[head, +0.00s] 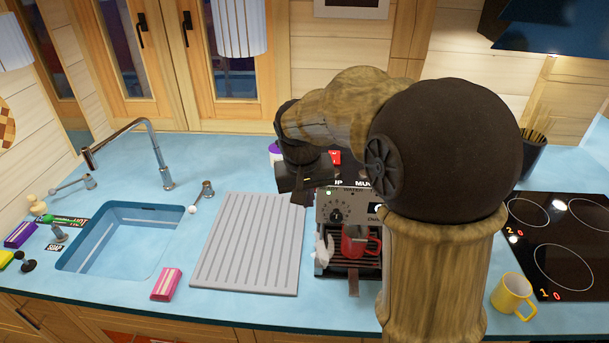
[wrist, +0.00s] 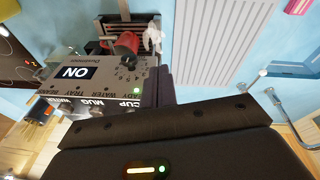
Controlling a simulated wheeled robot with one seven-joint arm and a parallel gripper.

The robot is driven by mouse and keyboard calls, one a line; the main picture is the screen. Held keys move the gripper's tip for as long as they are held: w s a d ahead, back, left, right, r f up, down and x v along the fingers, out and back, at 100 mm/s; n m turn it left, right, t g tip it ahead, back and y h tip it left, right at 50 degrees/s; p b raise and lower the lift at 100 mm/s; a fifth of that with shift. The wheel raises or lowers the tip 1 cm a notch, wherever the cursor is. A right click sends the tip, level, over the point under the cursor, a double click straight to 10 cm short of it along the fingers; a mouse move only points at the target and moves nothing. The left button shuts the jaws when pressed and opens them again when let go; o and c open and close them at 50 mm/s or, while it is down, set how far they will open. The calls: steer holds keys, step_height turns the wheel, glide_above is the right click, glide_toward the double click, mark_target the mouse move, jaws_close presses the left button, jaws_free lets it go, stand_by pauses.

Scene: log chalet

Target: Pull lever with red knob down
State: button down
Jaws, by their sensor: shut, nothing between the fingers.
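The coffee machine (head: 350,208) stands on the counter, partly hidden behind my arm. In the wrist view the machine (wrist: 105,80) appears upside down, with an ON display. A small red shape (head: 334,157) shows by the machine's top, beside my gripper; I cannot tell whether it is the lever's red knob. No lever is clearly visible in either view. My gripper (head: 300,190) is shut and empty at the machine's upper left. In the wrist view its fingers (wrist: 165,85) lie together alongside the machine's side; I cannot tell whether they touch it.
A red mug (head: 358,246) stands on the machine's tray, with a white object (head: 323,250) beside it. A grey ridged drainboard (head: 247,243) and a sink (head: 120,245) lie left. A yellow mug (head: 512,296) and a cooktop (head: 560,235) are right.

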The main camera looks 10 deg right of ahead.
steer(key=w+a+r+m+h, duration=0.1)
steer(key=w+a+r, duration=0.1)
steer(key=w+r, duration=0.2)
steer(key=w+a+r+m+h+b, duration=0.1)
steer(key=w+a+r+m, duration=0.1)
steer(key=r, duration=0.6)
steer(key=shift+w+a, duration=0.4)
steer(key=shift+w, duration=0.5)
steer(key=s+d+p+x, duration=0.1)
steer(key=d+p+x, duration=0.1)
steer(key=x, duration=1.1)
steer(key=shift+s, duration=0.2)
steer(key=shift+f+b, duration=0.2)
steer(key=shift+b, duration=0.1)
